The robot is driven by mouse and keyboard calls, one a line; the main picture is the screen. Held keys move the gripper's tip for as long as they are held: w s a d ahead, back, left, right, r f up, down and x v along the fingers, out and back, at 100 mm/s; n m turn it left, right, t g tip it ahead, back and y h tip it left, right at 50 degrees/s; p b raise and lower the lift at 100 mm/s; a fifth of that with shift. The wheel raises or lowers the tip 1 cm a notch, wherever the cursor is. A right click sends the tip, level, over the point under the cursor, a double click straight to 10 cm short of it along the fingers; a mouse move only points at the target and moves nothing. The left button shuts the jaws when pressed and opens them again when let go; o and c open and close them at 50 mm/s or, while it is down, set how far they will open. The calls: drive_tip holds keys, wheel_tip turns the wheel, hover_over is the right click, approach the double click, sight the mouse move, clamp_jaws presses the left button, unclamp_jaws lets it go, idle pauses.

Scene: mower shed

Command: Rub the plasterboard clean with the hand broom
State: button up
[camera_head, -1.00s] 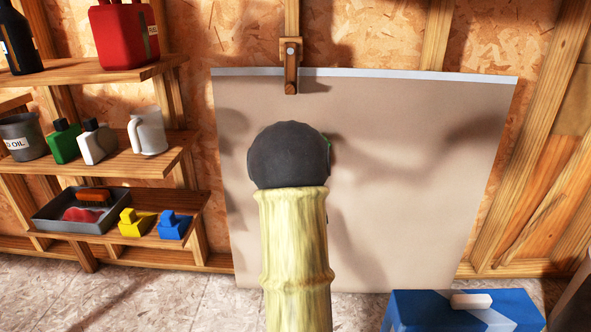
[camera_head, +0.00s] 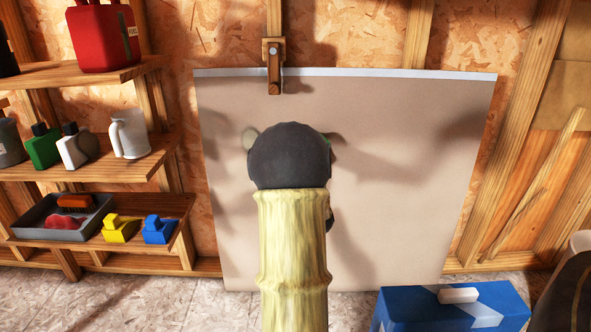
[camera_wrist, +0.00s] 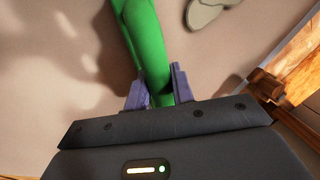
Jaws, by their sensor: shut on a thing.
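The plasterboard (camera_head: 400,200) is a large beige sheet leaning upright against the wall, with a pale top edge. It also fills the background of the wrist view (camera_wrist: 50,60). My gripper (camera_wrist: 155,85) is shut on the green handle of the hand broom (camera_wrist: 148,45), in front of the board. The broom's bristles are out of sight, so contact cannot be told. In the head view my arm hides most of the gripper and broom. A grey-green patch (camera_wrist: 205,12) shows on the board in the wrist view, and a similar patch (camera_head: 250,138) shows left of my arm.
A wooden catch (camera_head: 273,68) overlaps the board's top edge. Shelves at left hold bottles, a red can (camera_head: 103,38), a grey tray (camera_head: 28,225) and yellow and blue blocks. A blue box (camera_head: 450,310) with a white block on top stands at lower right.

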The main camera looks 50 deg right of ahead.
drive_tip(key=shift+s+d, duration=0.2)
drive_tip(key=shift+r, duration=0.15)
drive_tip(key=shift+r+p, duration=0.6)
drive_tip(key=shift+r, duration=0.15)
drive_tip(key=shift+w+a, duration=1.05)
drive_tip(key=shift+w, duration=0.25)
drive_tip(key=shift+w+a, duration=0.1)
drive_tip(key=shift+w+a+b, duration=0.45)
drive_tip(key=shift+w+a, duration=0.6)
